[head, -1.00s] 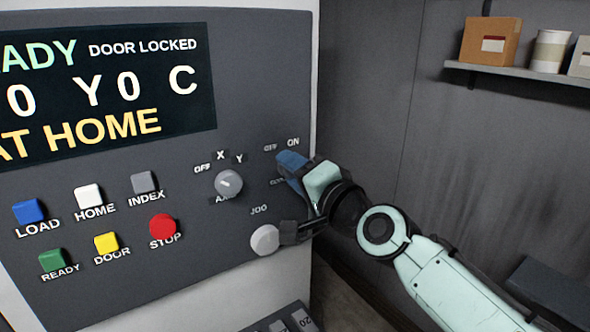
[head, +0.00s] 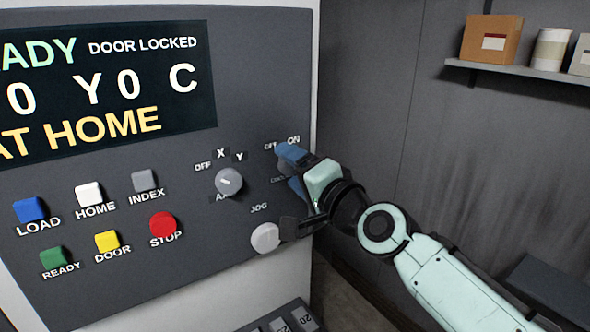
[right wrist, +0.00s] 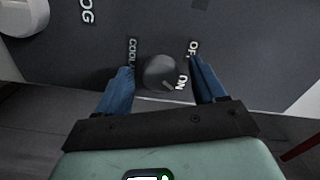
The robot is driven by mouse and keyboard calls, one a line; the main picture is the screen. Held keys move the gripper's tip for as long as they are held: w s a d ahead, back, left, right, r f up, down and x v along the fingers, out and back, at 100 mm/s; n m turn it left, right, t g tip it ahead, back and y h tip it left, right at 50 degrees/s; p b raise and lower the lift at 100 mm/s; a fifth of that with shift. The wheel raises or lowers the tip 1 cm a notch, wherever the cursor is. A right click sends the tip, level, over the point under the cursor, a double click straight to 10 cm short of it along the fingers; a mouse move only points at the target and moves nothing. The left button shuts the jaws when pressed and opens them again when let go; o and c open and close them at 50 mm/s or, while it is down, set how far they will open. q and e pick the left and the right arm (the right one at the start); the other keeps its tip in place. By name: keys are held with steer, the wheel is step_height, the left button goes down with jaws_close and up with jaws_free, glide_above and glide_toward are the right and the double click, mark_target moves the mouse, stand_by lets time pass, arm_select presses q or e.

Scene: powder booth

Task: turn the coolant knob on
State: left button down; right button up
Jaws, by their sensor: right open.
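The coolant knob (right wrist: 160,72) is a dark round knob on the grey control panel (head: 110,185). In the right wrist view it sits between the two blue fingers of my right gripper (right wrist: 161,67), with a visible gap on each side. A pale mark shows on its edge, close to the ON label. The COOLANT label is partly cut off by the left finger, and OFF is beside the right finger. In the head view my open right gripper (head: 286,167) is at the panel's right side and hides most of the knob. My left gripper is not in view.
The axis knob (head: 229,182) and jog knob (head: 265,237) are left of and below my right gripper. Coloured buttons, including a red STOP (head: 163,226), are further left. A shelf (head: 520,70) with boxes hangs on the back wall.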

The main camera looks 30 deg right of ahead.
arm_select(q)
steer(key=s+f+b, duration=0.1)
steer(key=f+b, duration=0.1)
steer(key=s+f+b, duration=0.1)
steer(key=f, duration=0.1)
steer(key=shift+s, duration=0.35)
arm_select(e)
steer(key=s+d, duration=0.1)
steer(key=s, duration=1.2)
steer(key=shift+s, duration=0.2)
